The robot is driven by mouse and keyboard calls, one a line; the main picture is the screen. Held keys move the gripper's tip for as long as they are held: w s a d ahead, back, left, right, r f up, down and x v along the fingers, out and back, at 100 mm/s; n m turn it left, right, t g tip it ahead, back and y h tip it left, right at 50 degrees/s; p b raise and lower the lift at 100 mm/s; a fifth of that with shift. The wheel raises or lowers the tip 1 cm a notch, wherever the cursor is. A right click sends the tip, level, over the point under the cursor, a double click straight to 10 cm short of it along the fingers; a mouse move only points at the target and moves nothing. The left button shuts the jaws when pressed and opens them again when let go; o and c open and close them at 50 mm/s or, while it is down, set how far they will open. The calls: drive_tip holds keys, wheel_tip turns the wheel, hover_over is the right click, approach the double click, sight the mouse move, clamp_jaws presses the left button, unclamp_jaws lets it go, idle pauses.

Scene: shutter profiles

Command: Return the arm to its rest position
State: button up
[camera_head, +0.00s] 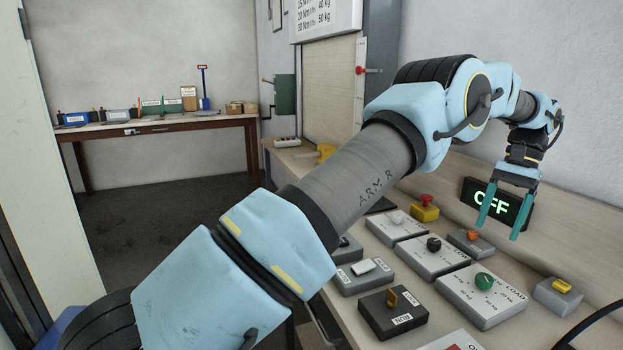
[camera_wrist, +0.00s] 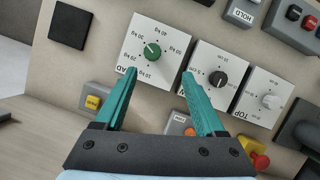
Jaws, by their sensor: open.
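My arm stretches from the lower left to the upper right in the head view. My gripper (camera_head: 501,216) hangs over the back of the control bench, fingers pointing down, in front of the dark sign with green "OFF" letters (camera_head: 484,200). In the wrist view my gripper (camera_wrist: 158,73) has its two teal fingers spread apart with nothing between them. The panel with the green LOAD knob (camera_wrist: 152,51) lies beyond the fingertips, and the panel with the black knob (camera_wrist: 217,78) is beside the right finger. The fingers appear apart from both.
A shutter (camera_head: 333,92) stands behind. A wooden table (camera_head: 160,127) stands across the room.

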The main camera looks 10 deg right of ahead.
drive_tip(key=w+a+n+h, duration=0.15)
drive_tip(key=w+a, duration=0.25)
drive_tip(key=a, duration=0.5)
drive_tip(key=w+a+n+t+h, duration=0.15)
drive_tip(key=w+a, duration=0.25)
drive_tip(key=a, duration=0.4)
drive_tip(key=w+a+n+g, duration=0.1)
drive_tip(key=w+a+n, duration=0.1)
drive_tip(key=w+a, duration=0.5)
drive_tip(key=s+a+f+n+t, duration=0.1)
drive_tip(key=s+a+n, duration=0.1)
drive_tip(key=s+a, duration=0.3)
drive_tip(key=s+a+f+n+t, duration=0.1)
drive_tip(key=s+a, duration=0.3)
drive_tip(key=a, duration=1)
drive_tip(key=s+a+f+n+t+h, duration=0.1)
drive_tip(key=s+a+n, duration=0.1)
drive_tip(key=s+a, duration=0.3)
drive_tip(key=a, duration=0.4)
drive_tip(key=shift+s+a+f+n, duration=0.3)
drive_tip(key=shift+a+f, duration=0.05)
